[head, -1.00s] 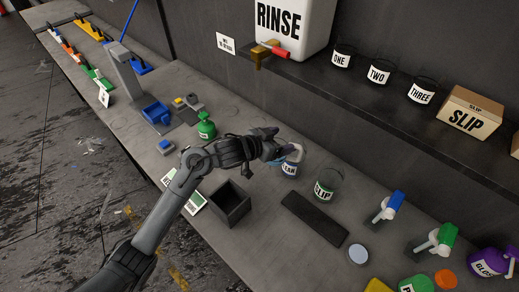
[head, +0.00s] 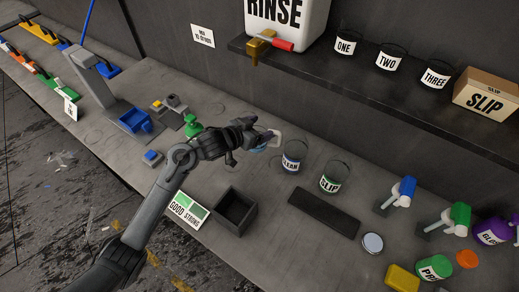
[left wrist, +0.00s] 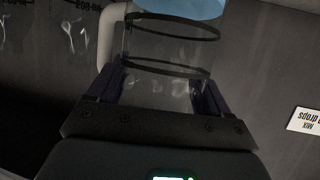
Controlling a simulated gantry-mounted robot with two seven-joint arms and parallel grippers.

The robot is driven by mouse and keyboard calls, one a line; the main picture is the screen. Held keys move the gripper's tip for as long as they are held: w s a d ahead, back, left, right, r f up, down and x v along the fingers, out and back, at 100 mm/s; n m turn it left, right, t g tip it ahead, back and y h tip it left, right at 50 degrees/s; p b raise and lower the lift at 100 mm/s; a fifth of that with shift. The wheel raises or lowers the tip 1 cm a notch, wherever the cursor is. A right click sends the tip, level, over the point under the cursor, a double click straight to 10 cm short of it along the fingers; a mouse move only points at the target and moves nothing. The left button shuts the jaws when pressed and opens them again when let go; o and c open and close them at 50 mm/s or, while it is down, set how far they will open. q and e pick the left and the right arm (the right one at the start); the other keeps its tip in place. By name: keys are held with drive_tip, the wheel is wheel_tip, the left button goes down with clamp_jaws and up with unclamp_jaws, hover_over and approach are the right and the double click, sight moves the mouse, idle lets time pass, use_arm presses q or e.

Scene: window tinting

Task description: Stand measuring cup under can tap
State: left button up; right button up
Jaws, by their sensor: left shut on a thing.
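My left gripper (head: 263,138) is shut on the clear measuring cup (left wrist: 168,48), which has dark bands, a pale handle and something blue at its far end. In the head view the cup (head: 274,139) is partly hidden by the fingers and is held above the bench, left of the CLEAN can. The large white RINSE can (head: 292,18) stands on the shelf. Its brass tap (head: 260,47) with a red handle (head: 283,45) hangs over the shelf edge, behind and above the cup, clearly apart from it. My right gripper is not in view.
The CLEAN can (head: 291,164) and the GLIP can (head: 330,185) stand on the bench, right of the cup. A black open box (head: 234,210) is in front. Cans ONE, TWO and THREE and a SLIP box (head: 487,101) line the shelf. Bench below the tap looks clear.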

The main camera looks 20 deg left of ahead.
use_arm(q)
wheel_tip(320, 180, down, 8)
drive_tip(key=shift+f+b, duration=0.1)
drive_tip(key=shift+b, duration=0.4)
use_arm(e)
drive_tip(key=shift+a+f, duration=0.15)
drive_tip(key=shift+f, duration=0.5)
use_arm(q)
drive_tip(key=shift+f, duration=1.2)
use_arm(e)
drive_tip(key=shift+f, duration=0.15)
use_arm(q)
drive_tip(key=shift+f, duration=0.1)
drive_tip(key=o, duration=1)
